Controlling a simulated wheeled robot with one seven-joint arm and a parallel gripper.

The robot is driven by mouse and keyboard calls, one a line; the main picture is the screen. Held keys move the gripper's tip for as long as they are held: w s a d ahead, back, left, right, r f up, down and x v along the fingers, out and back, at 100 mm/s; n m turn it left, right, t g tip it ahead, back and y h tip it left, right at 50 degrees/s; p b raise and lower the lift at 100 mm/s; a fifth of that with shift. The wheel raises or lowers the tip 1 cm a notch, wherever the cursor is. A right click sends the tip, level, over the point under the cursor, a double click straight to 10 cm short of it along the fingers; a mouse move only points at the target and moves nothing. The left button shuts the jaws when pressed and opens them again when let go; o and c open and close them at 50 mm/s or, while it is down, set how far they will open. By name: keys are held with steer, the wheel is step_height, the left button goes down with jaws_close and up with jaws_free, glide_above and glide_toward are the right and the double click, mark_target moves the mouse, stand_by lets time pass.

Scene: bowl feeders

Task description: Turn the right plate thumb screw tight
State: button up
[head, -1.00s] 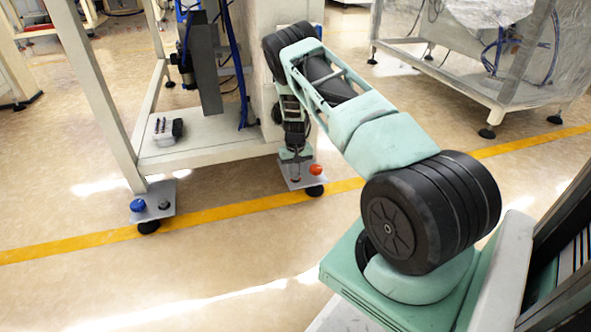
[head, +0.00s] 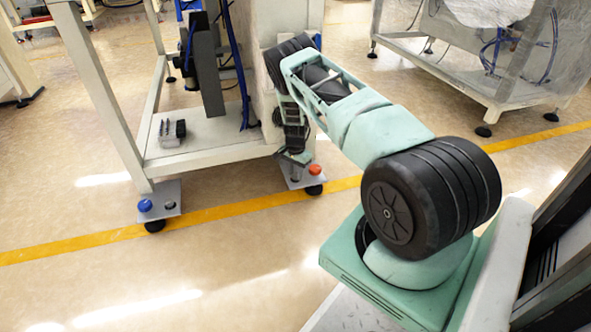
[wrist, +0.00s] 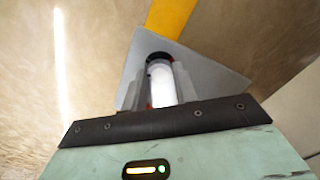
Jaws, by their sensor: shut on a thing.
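The right plate (head: 312,182) is a grey foot plate at the lower corner of the pale machine frame, with an orange knob (head: 315,169) on it. My gripper (head: 294,178) reaches down to this plate, just left of the orange knob. In the wrist view the plate (wrist: 205,68) is a grey corner shape beyond the fingers. My gripper (wrist: 159,88) is shut there on a pale, shiny upright cylinder, the thumb screw (wrist: 161,80). Its lower part is hidden by the gripper body. A trace of orange shows beside the left finger.
The left plate (head: 172,191) carries a blue knob (head: 145,205) and a small grey screw (head: 169,205). A frame leg (head: 105,100) and low shelf (head: 205,150) stand behind. A yellow floor line (head: 235,210) passes the plates. The floor in front is clear.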

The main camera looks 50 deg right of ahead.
mark_target(296, 175)
steer(key=shift+m, duration=2.3)
steer(key=shift+a, duration=0.1)
steer(key=o, duration=1)
steer(key=shift+c, duration=0.2)
steer(key=shift+p, duration=0.3)
step_height(296, 175, up, 8)
steer(key=p, duration=0.4)
steer(key=shift+f, duration=0.3)
steer(key=shift+s, duration=0.1)
